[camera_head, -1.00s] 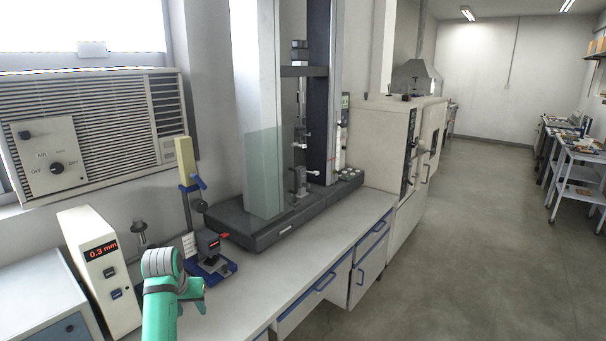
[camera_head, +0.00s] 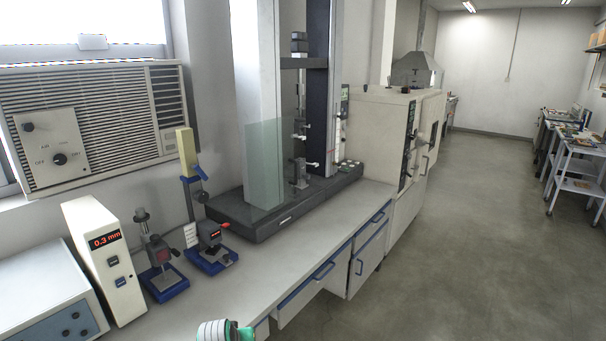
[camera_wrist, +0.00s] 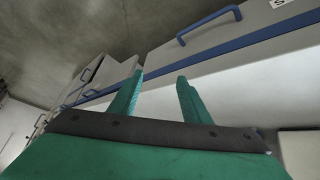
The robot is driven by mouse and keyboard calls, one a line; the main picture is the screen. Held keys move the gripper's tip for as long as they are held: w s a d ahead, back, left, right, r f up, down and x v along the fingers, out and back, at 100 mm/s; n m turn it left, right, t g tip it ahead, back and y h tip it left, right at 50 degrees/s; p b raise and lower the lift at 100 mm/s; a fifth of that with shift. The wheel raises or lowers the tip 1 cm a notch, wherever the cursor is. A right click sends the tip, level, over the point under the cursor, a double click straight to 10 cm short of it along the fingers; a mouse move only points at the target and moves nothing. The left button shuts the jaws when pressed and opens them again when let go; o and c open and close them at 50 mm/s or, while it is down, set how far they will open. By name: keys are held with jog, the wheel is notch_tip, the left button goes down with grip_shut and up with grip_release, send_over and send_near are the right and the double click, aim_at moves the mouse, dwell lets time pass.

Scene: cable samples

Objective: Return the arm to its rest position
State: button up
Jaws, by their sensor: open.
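My arm (camera_head: 222,331) shows only as a small white and green piece at the bottom edge of the head view, in front of the bench. My gripper (camera_wrist: 158,88) shows in the wrist view with its two green fingers apart and nothing between them. In that view the fingers are in front of the bench's drawer fronts. The gripper's fingers are hidden in the head view.
The bench top (camera_head: 240,285) holds a display box (camera_head: 104,260) reading 0.3 mm, two small blue-based stands (camera_head: 163,282) (camera_head: 211,258) and a tall testing machine (camera_head: 285,205). Drawers with blue handles (camera_head: 323,272) face the aisle. The floor (camera_head: 450,250) to the right is clear.

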jog(key=s+d+f+t, duration=0.3)
jog(key=s+d+f, duration=1)
jog(key=s+d, duration=0.2)
jog(key=s+d+n+t, duration=0.1)
jog(key=s+d, duration=0.1)
jog(key=s, duration=0.6)
jog(key=s+d+t, duration=0.1)
jog(key=s+d, duration=0.2)
jog(key=s, duration=0.5)
jog(key=s+r+m+t, duration=0.2)
jog(key=s+r+t, duration=0.1)
jog(key=s+r, duration=1.6)
jog(key=v, duration=0.4)
jog(key=shift+a+f, duration=0.25)
jog(key=shift+a, duration=0.1)
